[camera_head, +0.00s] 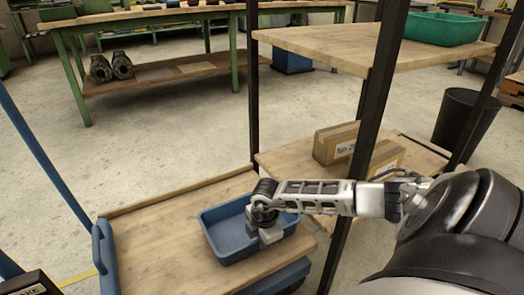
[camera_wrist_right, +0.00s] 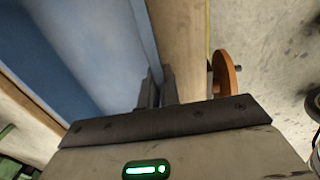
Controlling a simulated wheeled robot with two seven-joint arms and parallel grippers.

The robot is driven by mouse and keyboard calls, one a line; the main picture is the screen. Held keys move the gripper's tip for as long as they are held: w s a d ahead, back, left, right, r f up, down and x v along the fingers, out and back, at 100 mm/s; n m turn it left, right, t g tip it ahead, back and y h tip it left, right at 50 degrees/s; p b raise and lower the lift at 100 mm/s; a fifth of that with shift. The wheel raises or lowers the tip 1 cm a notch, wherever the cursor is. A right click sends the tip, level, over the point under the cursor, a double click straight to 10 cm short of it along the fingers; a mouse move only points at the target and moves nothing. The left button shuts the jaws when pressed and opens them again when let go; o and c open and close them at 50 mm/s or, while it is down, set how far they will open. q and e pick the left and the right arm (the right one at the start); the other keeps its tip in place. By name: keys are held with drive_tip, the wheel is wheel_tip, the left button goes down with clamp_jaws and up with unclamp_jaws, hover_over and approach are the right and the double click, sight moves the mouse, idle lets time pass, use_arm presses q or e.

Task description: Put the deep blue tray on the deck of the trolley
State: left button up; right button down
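The deep blue tray (camera_head: 213,239) is over the wooden deck (camera_head: 150,250) of the trolley, near its right end, and looks level and empty. Whether its base touches the deck is hard to tell. My right gripper (camera_head: 270,235) is at the tray's right wall, pointing down. In the right wrist view, the tray (camera_wrist_right: 75,45) fills the upper left, and its wall runs in between the two close fingers of my right gripper (camera_wrist_right: 157,92), which look shut on it. My left gripper is not in view.
A shelf rack with dark posts (camera_head: 380,90) stands right of the trolley. Its lower shelf holds cardboard boxes (camera_head: 338,143); its upper shelf holds a green tray (camera_head: 440,28). A black bin (camera_head: 462,120) is behind. The deck's left part is clear, beside the blue handle (camera_head: 50,165).

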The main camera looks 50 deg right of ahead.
drive_tip(key=c, duration=1.6)
unclamp_jaws()
